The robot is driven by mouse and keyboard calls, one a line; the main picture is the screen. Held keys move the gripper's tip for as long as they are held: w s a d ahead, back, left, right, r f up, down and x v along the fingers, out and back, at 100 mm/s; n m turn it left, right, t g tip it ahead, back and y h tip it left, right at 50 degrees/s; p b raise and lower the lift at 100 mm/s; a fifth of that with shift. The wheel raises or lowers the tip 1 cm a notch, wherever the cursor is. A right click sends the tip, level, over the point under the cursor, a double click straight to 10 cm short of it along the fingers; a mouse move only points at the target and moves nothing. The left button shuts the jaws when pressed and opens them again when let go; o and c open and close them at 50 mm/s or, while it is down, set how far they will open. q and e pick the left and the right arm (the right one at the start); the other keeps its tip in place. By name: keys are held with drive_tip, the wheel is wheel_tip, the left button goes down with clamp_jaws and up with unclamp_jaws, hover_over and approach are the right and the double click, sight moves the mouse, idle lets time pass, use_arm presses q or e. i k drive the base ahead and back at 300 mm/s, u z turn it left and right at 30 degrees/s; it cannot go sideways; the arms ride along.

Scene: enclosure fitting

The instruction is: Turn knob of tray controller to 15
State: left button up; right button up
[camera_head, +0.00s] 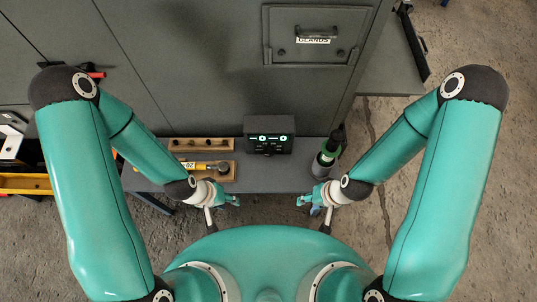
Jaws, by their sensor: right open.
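The tray controller (269,146) is a dark box with a green lit display on its upper face. It stands at the back of the grey shelf, against the cabinet. The display's characters are too small to read surely, and I cannot make out the knob. My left gripper (222,213) is at the shelf's front edge, left of and nearer than the controller, with its fingers apart and nothing seen between them. My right gripper (314,211) is open at the front edge, to the right of and nearer than the controller. Neither touches the controller.
A green-and-black tool (329,150) stands in a grey holder to the right. The grey shelf (275,181) is clear in the middle.

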sight(268, 151)
drive_tip(key=u, duration=1.2)
drive_tip(key=i, duration=0.1)
drive_tip(key=z, duration=2.8)
drive_tip(key=k, duration=1.55)
drive_tip(key=u, duration=1.5)
drive_tip(key=i, duration=1)
drive_tip(key=z, duration=0.05)
